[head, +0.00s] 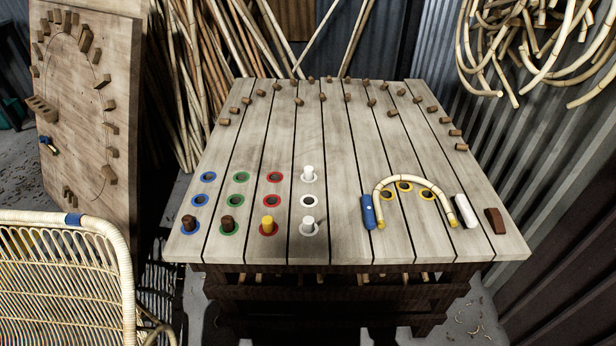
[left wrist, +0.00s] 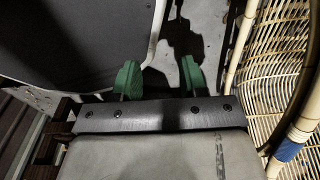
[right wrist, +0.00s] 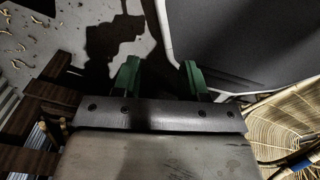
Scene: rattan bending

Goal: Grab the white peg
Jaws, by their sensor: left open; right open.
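In the head view, one white peg (head: 308,172) stands upright in the far ring of the white column on the slatted table. A second white peg (head: 307,223) stands in the near ring of that column. The white ring (head: 308,201) between them is empty. A white cylinder (head: 465,211) lies on the table at the right of the bent rattan. My left gripper (left wrist: 160,77) shows only in the left wrist view, open and empty above the floor. My right gripper (right wrist: 161,75) shows only in the right wrist view, open and empty. No peg appears in either wrist view.
The table (head: 340,135) also holds brown pegs (head: 189,222), a yellow peg (head: 268,224), a blue cylinder (head: 368,211), a bent rattan piece (head: 410,182) and a brown block (head: 495,220). A wicker chair (head: 60,270) stands at front left. The table's middle is clear.

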